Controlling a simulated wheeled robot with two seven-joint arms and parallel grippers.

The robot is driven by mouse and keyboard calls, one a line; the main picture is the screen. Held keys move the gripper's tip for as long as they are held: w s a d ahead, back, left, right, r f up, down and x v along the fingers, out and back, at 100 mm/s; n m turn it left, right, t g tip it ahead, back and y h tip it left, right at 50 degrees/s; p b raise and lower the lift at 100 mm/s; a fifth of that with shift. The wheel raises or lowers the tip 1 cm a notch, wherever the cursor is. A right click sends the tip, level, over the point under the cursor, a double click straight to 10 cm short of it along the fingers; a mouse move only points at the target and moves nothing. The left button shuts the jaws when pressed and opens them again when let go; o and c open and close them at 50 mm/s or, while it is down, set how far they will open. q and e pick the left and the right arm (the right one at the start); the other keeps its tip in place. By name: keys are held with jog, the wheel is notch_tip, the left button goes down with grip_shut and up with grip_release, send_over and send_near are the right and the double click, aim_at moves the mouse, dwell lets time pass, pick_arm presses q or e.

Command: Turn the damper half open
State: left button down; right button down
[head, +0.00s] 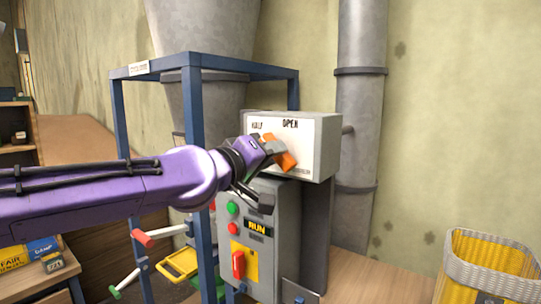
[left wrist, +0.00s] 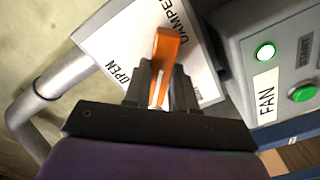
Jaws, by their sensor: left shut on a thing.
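The damper is an orange handle (head: 286,161) on the white face of a grey box (head: 318,145) mounted by the grey pipe. The face carries a "HALF" label and an "OPEN" label along its top. My left gripper (head: 272,150) is shut on the handle, and in the left wrist view the orange handle (left wrist: 166,48) stands between the two fingers (left wrist: 160,88). The gripper hides part of the handle and dial in the head view, so its exact setting cannot be read. My right gripper is not in view.
Below the box stands a grey control cabinet (head: 285,215) with a "RUN" sign, buttons and a red switch. A blue frame (head: 195,130) stands close behind my left arm. A lit green "FAN" lamp (left wrist: 265,51) shows in the wrist view. A yellow basket (head: 490,262) stands at right.

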pick_arm(q)
jog(key=shift+m, duration=0.4)
jog(key=c, duration=0.9)
grip_release()
jog(key=shift+a, duration=0.1)
jog(key=p+v, duration=0.4)
jog(key=v, duration=0.6)
jog(key=shift+s+a, duration=0.15)
